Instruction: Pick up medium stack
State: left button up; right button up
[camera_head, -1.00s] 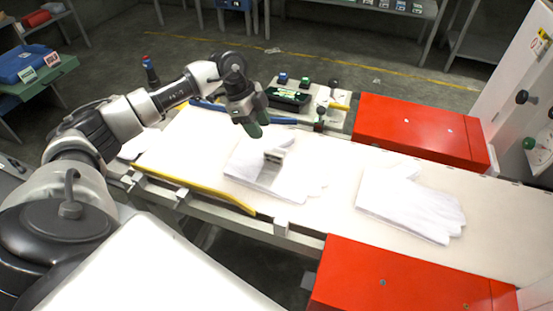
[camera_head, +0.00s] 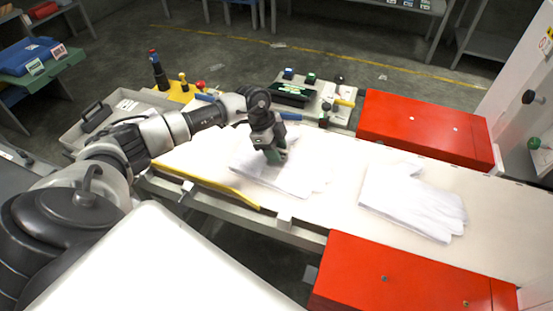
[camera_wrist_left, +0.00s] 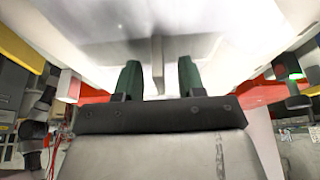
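A stack of white gloves (camera_head: 300,182) lies on the pale work surface under my left gripper (camera_head: 273,158). The gripper points down over it and hides its middle. In the left wrist view the two green fingers (camera_wrist_left: 158,78) stand apart. A thin upright grey piece (camera_wrist_left: 157,68) shows between them, with a gap on each side. The white surface of the stack or table fills the view beyond. A second stack of white gloves (camera_head: 412,200) lies flat farther right, clear of the gripper. I cannot tell the stacks' heights. My right gripper is not in view.
Red boxes flank the surface at the back right (camera_head: 425,125) and front right (camera_head: 400,275). A yellow strip (camera_head: 215,187) runs along the front left edge. A small tool tray (camera_head: 292,93) stands behind. The surface (camera_head: 335,200) between the glove stacks is free.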

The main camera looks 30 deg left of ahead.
pick_arm(q)
grip_shut()
jog(key=shift+r, duration=0.15)
